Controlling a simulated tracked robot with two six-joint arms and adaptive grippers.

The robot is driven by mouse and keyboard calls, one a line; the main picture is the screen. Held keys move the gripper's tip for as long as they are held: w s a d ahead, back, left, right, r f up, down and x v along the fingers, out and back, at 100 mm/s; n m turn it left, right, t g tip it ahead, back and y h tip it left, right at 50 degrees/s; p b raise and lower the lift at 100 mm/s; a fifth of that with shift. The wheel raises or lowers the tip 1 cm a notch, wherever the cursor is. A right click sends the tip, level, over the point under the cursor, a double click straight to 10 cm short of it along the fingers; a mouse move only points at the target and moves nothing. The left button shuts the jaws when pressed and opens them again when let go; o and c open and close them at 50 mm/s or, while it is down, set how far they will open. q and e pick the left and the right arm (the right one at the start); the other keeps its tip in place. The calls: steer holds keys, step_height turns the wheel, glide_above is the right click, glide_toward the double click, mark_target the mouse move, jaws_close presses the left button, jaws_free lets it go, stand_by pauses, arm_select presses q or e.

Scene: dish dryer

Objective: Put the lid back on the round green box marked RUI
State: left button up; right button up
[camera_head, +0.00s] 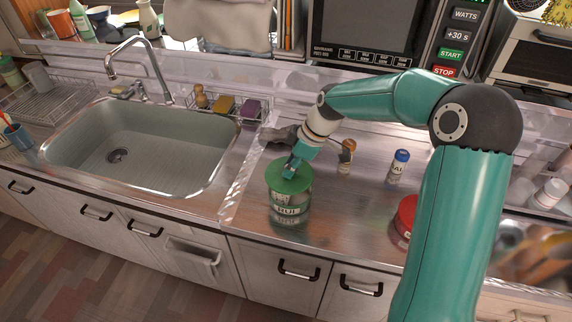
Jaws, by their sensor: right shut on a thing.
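The round green box (289,209) stands upright on the metal counter right of the sink, with its RUI label facing the front. Its green lid (277,178) is at the top of the box and looks level. I cannot tell whether it is fully seated or a small gap is left. My right gripper (292,168) reaches down from above and is shut on the lid near its middle. The fingers hide the part they hold. My left gripper is not in view.
The sink (135,145) and faucet (137,60) lie to the left. A blue-capped bottle (398,168), a small brown-topped jar (346,157) and a red tin (406,216) stand to the right. The counter just around the green box is clear.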

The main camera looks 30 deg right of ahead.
mark_target(296, 174)
steer(key=shift+d+f+b, duration=0.2)
steer(key=shift+f+b, duration=0.25)
steer(key=shift+f, duration=0.55)
steer(key=shift+f+b, duration=0.55)
steer(key=shift+f, duration=0.3)
steer(key=shift+f+b, duration=0.8)
steer(key=shift+r+b, duration=0.1)
steer(key=shift+b, duration=0.25)
steer(key=shift+f+b, duration=0.2)
steer(key=shift+b, duration=0.3)
stand_by(0.5)
stand_by(0.3)
steer(key=o, duration=0.9)
